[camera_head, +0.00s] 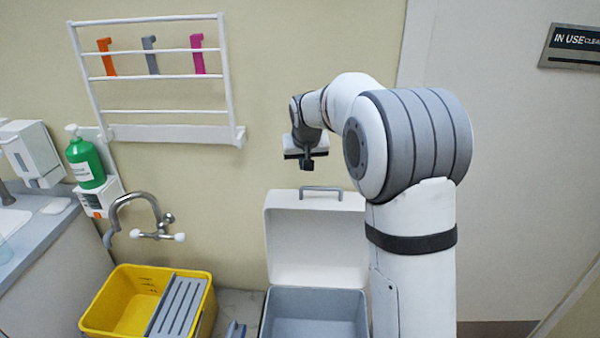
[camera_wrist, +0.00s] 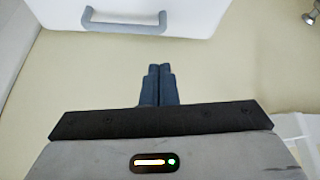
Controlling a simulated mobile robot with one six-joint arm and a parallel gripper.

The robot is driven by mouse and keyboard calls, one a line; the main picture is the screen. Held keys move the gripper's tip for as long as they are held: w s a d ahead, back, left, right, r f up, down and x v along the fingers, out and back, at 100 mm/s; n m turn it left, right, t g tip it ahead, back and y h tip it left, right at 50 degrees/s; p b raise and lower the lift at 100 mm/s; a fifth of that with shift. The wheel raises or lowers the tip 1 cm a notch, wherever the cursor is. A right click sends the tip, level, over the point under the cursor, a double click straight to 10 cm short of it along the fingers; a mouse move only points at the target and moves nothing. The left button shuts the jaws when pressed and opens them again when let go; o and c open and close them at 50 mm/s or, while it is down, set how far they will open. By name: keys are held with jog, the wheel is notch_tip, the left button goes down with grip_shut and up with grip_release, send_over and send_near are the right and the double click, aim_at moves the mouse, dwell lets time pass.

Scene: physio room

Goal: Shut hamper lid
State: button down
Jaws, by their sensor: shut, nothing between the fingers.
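The hamper (camera_head: 316,312) stands on the floor by the wall, grey inside. Its white lid (camera_head: 316,245) is open and stands upright at the back, with a grey handle (camera_head: 320,189) on its top edge. In the wrist view the lid (camera_wrist: 200,12) and its handle (camera_wrist: 124,24) show at the top. My gripper (camera_head: 306,165) hangs above the lid, apart from the handle. In the wrist view my gripper (camera_wrist: 159,72) has its two dark fingers together, with nothing between them. The right side of the hamper is hidden behind my arm.
A yellow bucket (camera_head: 118,302) with a grey wringer (camera_head: 176,305) stands left of the hamper, below a wall tap (camera_head: 150,222). A white wall rack (camera_head: 170,132) holds coloured clips. A green bottle (camera_head: 85,165) is at the left. A sign (camera_head: 574,48) is at the right.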

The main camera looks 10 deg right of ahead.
jog(key=p+x, duration=0.1)
jog(key=x, duration=0.8)
jog(key=shift+w+f+p, duration=0.2)
jog(key=shift+f+p, duration=0.2)
